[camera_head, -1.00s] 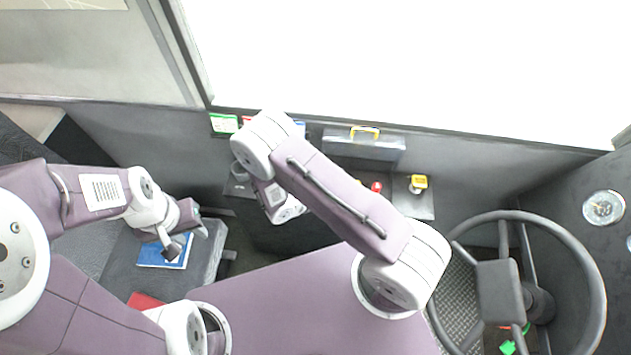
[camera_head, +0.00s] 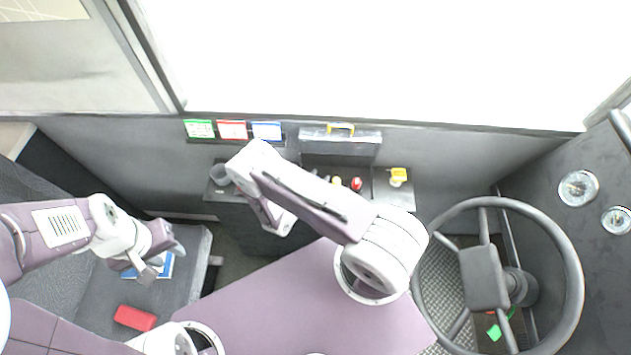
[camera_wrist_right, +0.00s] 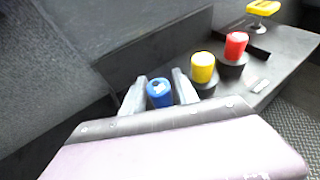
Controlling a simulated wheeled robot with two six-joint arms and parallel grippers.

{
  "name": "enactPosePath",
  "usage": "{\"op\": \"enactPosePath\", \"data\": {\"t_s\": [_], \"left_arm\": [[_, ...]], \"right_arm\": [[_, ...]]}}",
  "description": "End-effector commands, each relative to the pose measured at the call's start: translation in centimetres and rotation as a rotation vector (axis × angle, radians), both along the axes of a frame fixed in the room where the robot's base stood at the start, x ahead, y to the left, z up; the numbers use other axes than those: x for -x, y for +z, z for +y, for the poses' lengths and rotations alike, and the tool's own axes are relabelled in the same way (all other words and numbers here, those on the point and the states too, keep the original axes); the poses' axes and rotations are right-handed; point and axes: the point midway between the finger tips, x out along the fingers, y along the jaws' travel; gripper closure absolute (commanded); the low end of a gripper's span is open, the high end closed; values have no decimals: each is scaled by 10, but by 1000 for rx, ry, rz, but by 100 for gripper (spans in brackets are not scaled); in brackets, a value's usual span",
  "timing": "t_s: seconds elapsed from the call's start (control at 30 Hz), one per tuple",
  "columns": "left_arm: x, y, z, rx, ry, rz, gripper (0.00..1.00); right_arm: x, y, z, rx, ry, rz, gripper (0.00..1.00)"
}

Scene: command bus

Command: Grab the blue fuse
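The blue fuse (camera_wrist_right: 159,92) stands upright in the right wrist view, between the two fingers of my right gripper (camera_wrist_right: 160,90). The fingers are apart, one on each side of it; whether they touch it is hard to tell. In the head view my right arm hides the blue fuse and most of that gripper. A yellow fuse (camera_wrist_right: 203,68) and a red fuse (camera_wrist_right: 236,47) stand in a row to its right; the red one also shows in the head view (camera_head: 356,184). My left gripper (camera_head: 163,262) is open and empty above the seat at the left.
A grey toolbox (camera_head: 341,146) with a yellow handle stands behind the console (camera_head: 402,197). A yellow object (camera_head: 398,175) sits at the console's right end. Green, red and blue cards (camera_head: 267,131) line the wall. A steering wheel (camera_head: 572,262) stands right. A red box (camera_head: 135,317) lies lower left.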

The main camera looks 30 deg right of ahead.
Motion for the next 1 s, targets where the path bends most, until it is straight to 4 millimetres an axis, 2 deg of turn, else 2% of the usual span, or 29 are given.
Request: {"op": "enactPosePath", "data": {"t_s": [0.1,0.3,0.37,0.43,0.47,0.77,0.87,1.0], "left_arm": [[0,0,0,0,0,0,64],[0,0,0,0,0,0,64],[0,0,0,0,0,0,64],[0,0,0,0,0,0,64],[0,0,0,0,0,0,64],[0,1,0,0,0,0,64],[0,2,0,0,0,0,64],[0,5,0,0,0,0,64]], "right_arm": [[-5,-4,-9,0,-2,0,64],[-6,-4,-10,0,0,0,64],[-6,-4,-9,0,0,0,78],[-6,-4,-9,0,0,0,98],[-6,-4,-9,0,0,0,100],[-6,-2,-9,0,0,-1,100],[-6,6,-9,0,0,-1,100],[-7,30,-9,-2,0,-3,100]]}}
